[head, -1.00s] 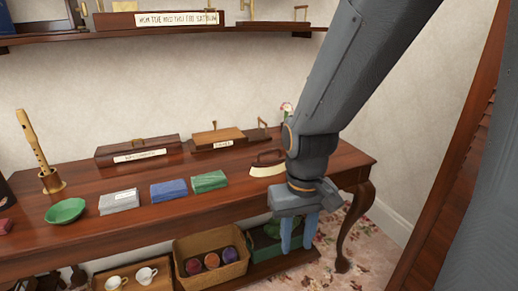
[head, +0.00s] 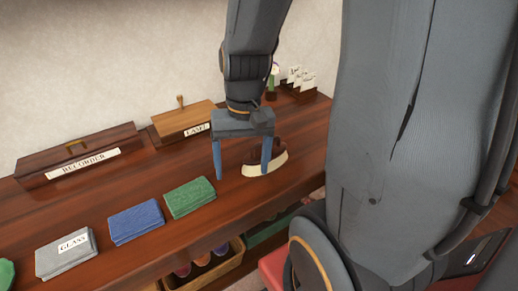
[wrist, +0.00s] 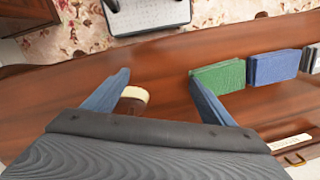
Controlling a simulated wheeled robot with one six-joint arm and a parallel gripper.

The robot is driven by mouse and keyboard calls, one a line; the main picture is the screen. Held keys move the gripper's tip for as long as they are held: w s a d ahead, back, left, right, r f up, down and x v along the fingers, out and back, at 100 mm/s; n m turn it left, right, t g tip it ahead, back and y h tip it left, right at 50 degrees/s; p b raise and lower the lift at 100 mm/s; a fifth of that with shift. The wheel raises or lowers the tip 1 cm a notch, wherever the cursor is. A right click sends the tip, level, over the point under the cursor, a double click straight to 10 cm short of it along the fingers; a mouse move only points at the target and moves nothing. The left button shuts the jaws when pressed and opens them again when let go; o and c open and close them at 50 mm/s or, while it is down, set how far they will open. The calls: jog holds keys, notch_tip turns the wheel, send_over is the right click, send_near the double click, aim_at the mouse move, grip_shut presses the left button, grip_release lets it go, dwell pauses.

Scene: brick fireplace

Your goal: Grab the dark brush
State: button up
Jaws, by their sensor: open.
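The dark brush (head: 279,161) lies on the wooden table near its front edge, with a dark brown back and handle and cream bristles. My gripper (head: 242,174) is open and empty, pointing down, with its blue fingers spread. In the head view, the right finger overlaps the brush and hides part of it. In the wrist view, the brush (wrist: 135,95) shows just inside the left finger, partly covered by the finger and the gripper body. I cannot tell whether a finger touches it.
Labelled wooden boxes (head: 82,155) stand along the wall. A small card holder (head: 299,85) stands at the far right end. A basket (head: 208,270) is below the table.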

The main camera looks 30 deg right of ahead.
aim_at(278, 151)
jog(key=w+d+m+y+p, duration=0.1)
jog(key=d+m, duration=0.3)
jog(key=w+d+r+m+t+y+p, duration=0.1)
jog(key=d+m+p, duration=0.1)
jog(key=d+m, duration=0.2)
jog(key=w+d+m+t+y+p, duration=0.1)
jog(key=w+d+m, duration=0.1)
jog(key=d+m, duration=0.2)
jog(key=shift+w+d+r+m+p, duration=0.1)
jog(key=shift+d+r+m+p, duration=0.25)
jog(key=shift+d, duration=0.25)
jog(key=shift+w+d+f+m+y, duration=0.1)
jog(key=shift+w+d+m+y, duration=0.05)
jog(key=shift+d+m+y, duration=0.2)
jog(key=shift+f, duration=0.2)
jog(key=shift+d+p+x, duration=0.2)
jog(key=shift+p+x, duration=0.05)
jog(key=shift+x, duration=1.55)
jog(key=shift+d+p+x, duration=0.15)
jog(key=shift+p+x, duration=0.05)
jog(key=shift+x, duration=1.65)
jog(key=shift+f, duration=0.15)
jog(key=c, duration=1.2)
